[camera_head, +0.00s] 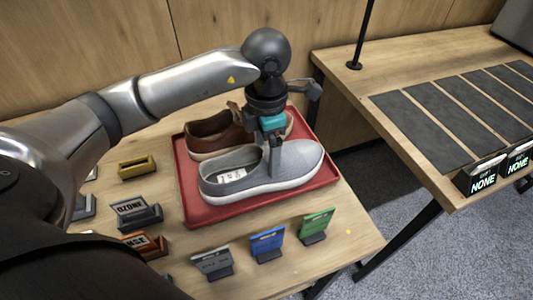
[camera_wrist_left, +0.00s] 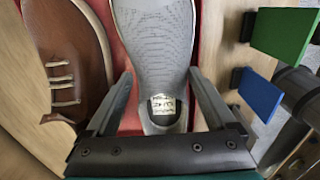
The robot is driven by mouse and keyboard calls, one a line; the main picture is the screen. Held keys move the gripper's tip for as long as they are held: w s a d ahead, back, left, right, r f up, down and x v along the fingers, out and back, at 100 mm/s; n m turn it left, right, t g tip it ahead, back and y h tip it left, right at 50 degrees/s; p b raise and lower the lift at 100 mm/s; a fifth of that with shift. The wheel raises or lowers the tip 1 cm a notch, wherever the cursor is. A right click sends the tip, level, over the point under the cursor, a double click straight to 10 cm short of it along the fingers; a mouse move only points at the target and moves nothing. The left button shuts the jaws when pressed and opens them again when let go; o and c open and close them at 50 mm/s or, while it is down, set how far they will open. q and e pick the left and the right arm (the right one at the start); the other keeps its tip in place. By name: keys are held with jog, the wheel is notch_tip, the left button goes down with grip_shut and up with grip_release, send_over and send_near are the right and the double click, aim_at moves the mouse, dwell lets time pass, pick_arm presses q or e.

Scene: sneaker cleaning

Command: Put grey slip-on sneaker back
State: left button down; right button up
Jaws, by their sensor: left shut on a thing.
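The grey slip-on sneaker (camera_head: 308,160) has a white sole and a small printed label inside its opening. It is level over the red tray (camera_head: 201,217), toe to the right; I cannot tell whether its sole touches the tray. My left gripper (camera_head: 291,160) points down and is shut on the sneaker. In the left wrist view, the sneaker (camera_wrist_left: 155,35) lies between the two fingers of the left gripper (camera_wrist_left: 161,80). The brown lace-up shoe (camera_head: 209,132) is behind it on the tray, partly hidden by my gripper. My right gripper is not in view.
Grey (camera_head: 213,263), blue (camera_head: 267,243) and green (camera_head: 317,224) cards stand along the table's front. An OZONE holder (camera_head: 139,212) and a yellow holder (camera_head: 137,167) are left of the tray. The right table has dark mats (camera_head: 419,130) and NONE displays (camera_head: 483,178).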

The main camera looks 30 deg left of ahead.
pick_arm(q)
jog(key=shift+f, duration=0.35)
jog(key=shift+f, duration=0.2)
grip_release()
jog(key=shift+r, duration=0.15)
jog(key=shift+r, duration=0.35)
notch_tip(320, 180, up, 11)
jog(key=p, duration=0.2)
jog(key=shift+r, duration=0.2)
